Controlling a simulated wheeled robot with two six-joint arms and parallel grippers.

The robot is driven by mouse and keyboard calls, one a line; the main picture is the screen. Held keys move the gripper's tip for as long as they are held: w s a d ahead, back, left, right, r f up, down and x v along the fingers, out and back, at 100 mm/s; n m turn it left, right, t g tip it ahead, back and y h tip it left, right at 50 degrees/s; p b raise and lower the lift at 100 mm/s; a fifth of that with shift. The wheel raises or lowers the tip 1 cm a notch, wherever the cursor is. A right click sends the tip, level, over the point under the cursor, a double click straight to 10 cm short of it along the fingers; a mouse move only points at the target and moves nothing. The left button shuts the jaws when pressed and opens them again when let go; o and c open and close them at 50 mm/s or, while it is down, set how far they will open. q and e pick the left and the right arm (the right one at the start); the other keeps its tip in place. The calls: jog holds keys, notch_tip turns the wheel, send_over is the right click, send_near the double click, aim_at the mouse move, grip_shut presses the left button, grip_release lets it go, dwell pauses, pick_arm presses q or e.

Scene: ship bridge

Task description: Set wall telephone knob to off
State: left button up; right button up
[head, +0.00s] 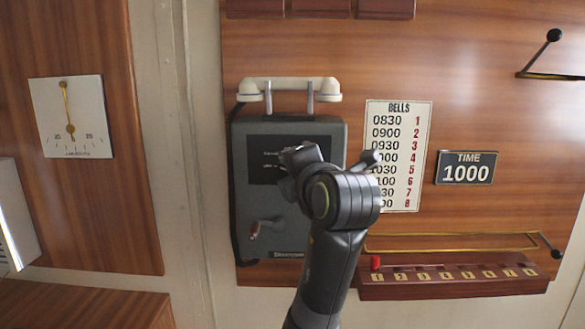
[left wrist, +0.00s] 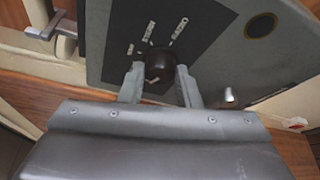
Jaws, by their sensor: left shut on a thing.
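The wall telephone (head: 240,190) is a grey box mounted on the wood-panelled wall, with a cream handset (head: 290,84) on metal hooks at its top. My left gripper (head: 293,160) is in front of the telephone's dark label panel and hides the knob in the head view. In the left wrist view, the black round knob (left wrist: 159,68) sits between the two fingers of my left gripper (left wrist: 158,84), which is shut on it. A pale mark shows on the knob's near side. My right gripper is not in view.
A small crank (head: 262,228) is on the telephone's lower front. A bells sign (head: 412,125) and time plate (head: 467,168) are to the right. A red numbered bar (head: 450,284) is lower right. A white gauge (head: 71,116) is on the left.

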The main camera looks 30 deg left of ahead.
pick_arm(q)
jog(key=shift+r+n+h+p, duration=0.15)
jog(key=shift+n+h+p, duration=0.6)
jog(key=shift+n, duration=0.75)
jog(key=o, duration=1)
jog(key=shift+s, duration=0.1)
jog(key=b+v, duration=0.5)
jog(key=v, duration=1.2)
jog(key=shift+r, duration=0.15)
